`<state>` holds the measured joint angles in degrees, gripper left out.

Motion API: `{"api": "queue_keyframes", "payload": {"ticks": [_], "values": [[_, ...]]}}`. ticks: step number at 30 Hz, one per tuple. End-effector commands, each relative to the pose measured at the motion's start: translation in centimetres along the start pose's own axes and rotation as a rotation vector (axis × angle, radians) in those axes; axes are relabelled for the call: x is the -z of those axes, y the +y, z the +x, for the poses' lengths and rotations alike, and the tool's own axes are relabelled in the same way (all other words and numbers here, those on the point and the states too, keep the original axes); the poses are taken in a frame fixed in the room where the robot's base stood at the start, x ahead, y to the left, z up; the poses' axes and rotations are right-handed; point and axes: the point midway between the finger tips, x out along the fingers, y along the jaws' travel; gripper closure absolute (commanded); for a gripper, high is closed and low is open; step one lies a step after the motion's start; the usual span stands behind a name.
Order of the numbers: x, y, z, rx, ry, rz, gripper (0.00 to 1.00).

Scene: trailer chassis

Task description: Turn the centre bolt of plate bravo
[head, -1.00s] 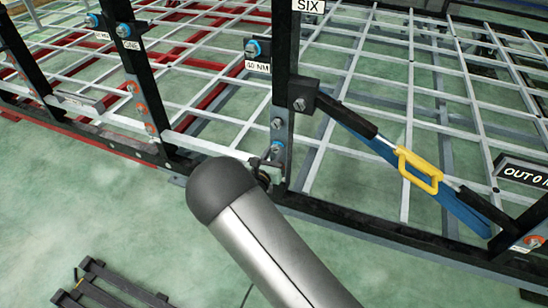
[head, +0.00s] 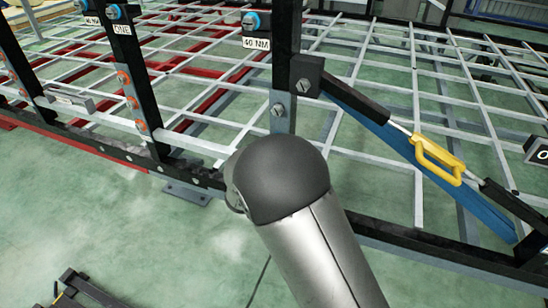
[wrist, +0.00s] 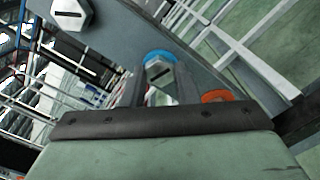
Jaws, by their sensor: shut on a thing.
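In the wrist view a grey plate (wrist: 120,48) runs diagonally. A slotted hex bolt with a blue ring (wrist: 160,72) sits at its middle, between the two dark fingers of my gripper (wrist: 160,88), which is shut on it. Another slotted bolt (wrist: 72,12) is at the upper left, and an orange-ringed one (wrist: 215,96) shows partly at the right. In the head view the plate's top bolt (head: 278,110) shows on the black post; my arm hides the lower bolts and my gripper. No plate name is readable here.
A blue bar with a yellow handle (head: 438,160) slants down right from the post. A "40 NM" label (head: 256,43) is above. Posts with orange-ringed bolts (head: 131,103) stand left. The green floor (head: 190,235) is open in front.

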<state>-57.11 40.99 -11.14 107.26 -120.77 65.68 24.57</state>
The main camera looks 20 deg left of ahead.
Motion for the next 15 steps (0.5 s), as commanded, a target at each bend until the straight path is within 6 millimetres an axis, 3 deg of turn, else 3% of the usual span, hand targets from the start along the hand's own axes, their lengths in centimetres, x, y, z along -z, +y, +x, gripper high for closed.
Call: {"api": "queue_keyframes", "payload": {"ticks": [1, 15], "values": [[0.79, -0.75, -0.20, 0.001, 0.003, 0.047, 0.95], [0.83, -0.83, -0.18, 0.002, 0.003, 0.473, 0.96]]}}
